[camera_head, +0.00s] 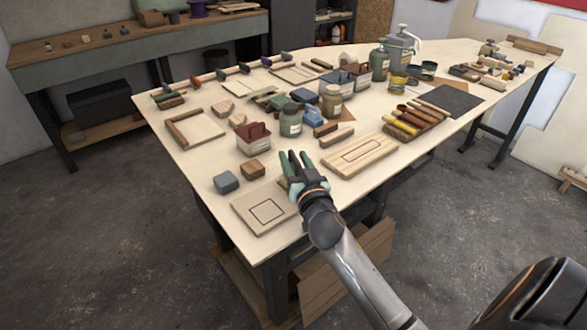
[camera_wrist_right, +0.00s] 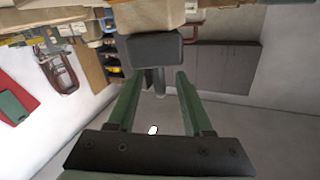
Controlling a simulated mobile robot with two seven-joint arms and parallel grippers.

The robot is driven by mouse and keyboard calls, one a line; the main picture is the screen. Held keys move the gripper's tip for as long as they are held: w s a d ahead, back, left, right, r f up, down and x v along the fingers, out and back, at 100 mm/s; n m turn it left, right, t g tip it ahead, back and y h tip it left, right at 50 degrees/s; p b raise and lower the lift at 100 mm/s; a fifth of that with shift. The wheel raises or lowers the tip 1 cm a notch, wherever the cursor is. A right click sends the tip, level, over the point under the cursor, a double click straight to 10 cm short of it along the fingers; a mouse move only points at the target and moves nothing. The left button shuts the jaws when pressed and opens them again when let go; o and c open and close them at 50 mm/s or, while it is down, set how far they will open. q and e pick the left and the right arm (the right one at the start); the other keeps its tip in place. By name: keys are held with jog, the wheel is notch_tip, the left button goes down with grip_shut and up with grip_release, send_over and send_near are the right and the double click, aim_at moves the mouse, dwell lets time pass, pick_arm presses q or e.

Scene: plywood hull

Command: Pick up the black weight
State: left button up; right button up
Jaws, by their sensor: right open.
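No plainly black weight stands out in the head view. In the wrist view a dark grey block (camera_wrist_right: 152,50), which may be the weight, shows just beyond and between the fingertips, apart from them. I cannot tell which thing in the head view it is. My right gripper (camera_head: 294,158) is over the near part of the plywood table, fingers spread and empty. Its two green fingers also show in the wrist view (camera_wrist_right: 155,75). A blue-grey block (camera_head: 226,182) and a brown wooden block (camera_head: 253,170) sit left of the gripper. My left gripper is not in view.
A square board with a drawn outline (camera_head: 250,214) lies at the near table edge. A long wooden board (camera_head: 360,156) lies right of the gripper. A crate with a red block (camera_head: 254,146), a green jar (camera_head: 290,122) and many small parts crowd the table beyond.

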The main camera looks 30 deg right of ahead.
grip_shut()
dwell(0.4)
dwell(0.9)
jog(key=shift+r, duration=0.1)
